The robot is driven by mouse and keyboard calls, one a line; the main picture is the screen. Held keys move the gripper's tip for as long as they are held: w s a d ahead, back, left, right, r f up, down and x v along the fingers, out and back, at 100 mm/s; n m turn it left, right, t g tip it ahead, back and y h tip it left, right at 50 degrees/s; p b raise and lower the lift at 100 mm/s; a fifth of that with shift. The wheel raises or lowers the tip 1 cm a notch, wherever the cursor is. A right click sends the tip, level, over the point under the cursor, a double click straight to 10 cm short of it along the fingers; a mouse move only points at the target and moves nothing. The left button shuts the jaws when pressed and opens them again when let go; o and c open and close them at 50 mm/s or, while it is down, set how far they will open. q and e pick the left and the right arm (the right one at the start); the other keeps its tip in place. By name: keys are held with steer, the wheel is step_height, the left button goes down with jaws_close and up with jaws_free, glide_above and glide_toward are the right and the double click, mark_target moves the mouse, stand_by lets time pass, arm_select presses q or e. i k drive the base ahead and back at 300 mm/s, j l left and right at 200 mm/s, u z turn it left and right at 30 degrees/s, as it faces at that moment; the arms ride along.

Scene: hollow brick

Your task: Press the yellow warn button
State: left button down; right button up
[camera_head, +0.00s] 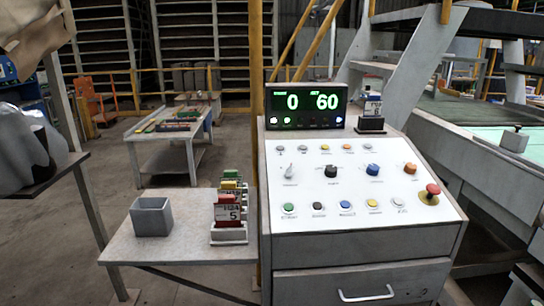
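A white control panel (330,222) slopes up on a grey console at the right of centre. In its bottom row a yellow button (372,203) sits between a blue button (346,205) and a white button (398,202). A smaller yellow button or lamp (325,147) is in the top row. The labels are too small to read, so I cannot tell which one is marked warn. Neither of my grippers shows in this view.
A red mushroom button (432,189) on a yellow base is at the panel's right. A side table (180,247) at the left holds a grey bin (151,216) and coloured card holders (229,213). The panel surface is unobstructed.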

mark_target(372, 203)
steer(key=k+j+z, duration=0.1)
steer(key=j+z, duration=0.15)
steer(key=j, duration=0.15)
steer(key=k+j+z, duration=0.2)
steer(key=j, duration=0.15)
steer(key=k+j+z, duration=0.25)
steer(key=j, duration=0.15)
steer(key=k+j+z, duration=0.1)
steer(key=j+z, duration=0.15)
